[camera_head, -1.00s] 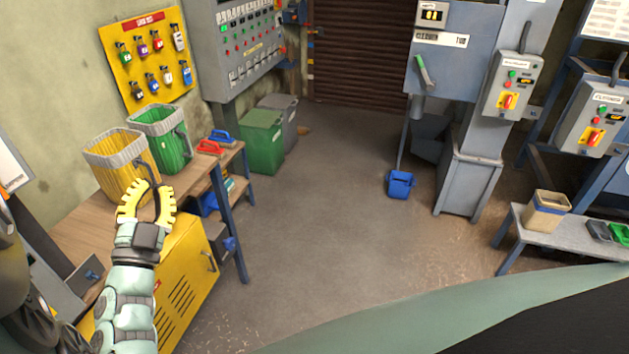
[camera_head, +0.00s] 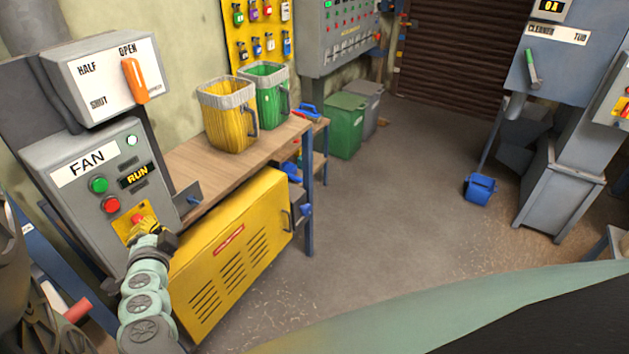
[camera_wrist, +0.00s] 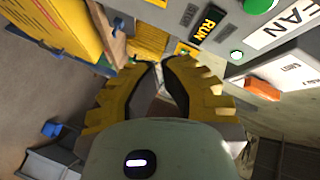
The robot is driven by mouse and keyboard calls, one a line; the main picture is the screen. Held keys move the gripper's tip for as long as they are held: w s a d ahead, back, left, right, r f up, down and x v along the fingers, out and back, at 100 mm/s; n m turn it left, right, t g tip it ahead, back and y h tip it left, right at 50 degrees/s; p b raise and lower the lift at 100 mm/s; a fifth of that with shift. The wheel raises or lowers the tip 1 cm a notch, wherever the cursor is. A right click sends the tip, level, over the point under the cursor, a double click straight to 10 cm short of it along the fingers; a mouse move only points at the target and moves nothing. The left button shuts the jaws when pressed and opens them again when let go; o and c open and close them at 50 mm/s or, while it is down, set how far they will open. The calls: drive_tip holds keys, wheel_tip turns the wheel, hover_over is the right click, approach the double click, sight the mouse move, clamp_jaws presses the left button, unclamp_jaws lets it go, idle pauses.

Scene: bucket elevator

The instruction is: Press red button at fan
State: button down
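The fan control box (camera_head: 65,205) stands at the left in the head view, labelled FAN. Its red button (camera_head: 111,204) sits below a green button (camera_head: 98,184), and a yellow RUN display (camera_head: 136,176) is beside them. My gripper (camera_head: 145,228) is in front of the box's lower right part, below and right of the red button. In the wrist view, my gripper's yellow fingers (camera_wrist: 159,62) curve toward each other with a narrow gap and nothing held. No contact with the button shows.
A yellow plate with a red knob (camera_head: 138,220) is on the box close to my gripper. A switch box with an orange lever (camera_head: 135,80) is above. A yellow cabinet (camera_head: 235,250) and wooden bench (camera_head: 185,160) stand to the right. Open floor (camera_head: 390,200) lies beyond.

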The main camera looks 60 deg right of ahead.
sight(112, 206)
idle(0.4)
drive_tip(key=shift+w+a+b, duration=0.15)
drive_tip(key=shift+w+b, duration=0.45)
drive_tip(key=shift+w, duration=1.65)
drive_tip(key=shift+w+a+b, duration=0.15)
drive_tip(key=shift+w+b, duration=0.4)
drive_tip(key=shift+w, duration=1.7)
drive_tip(key=c, duration=1.6)
unclamp_jaws()
clamp_jaws()
drive_tip(key=shift+w, duration=0.1)
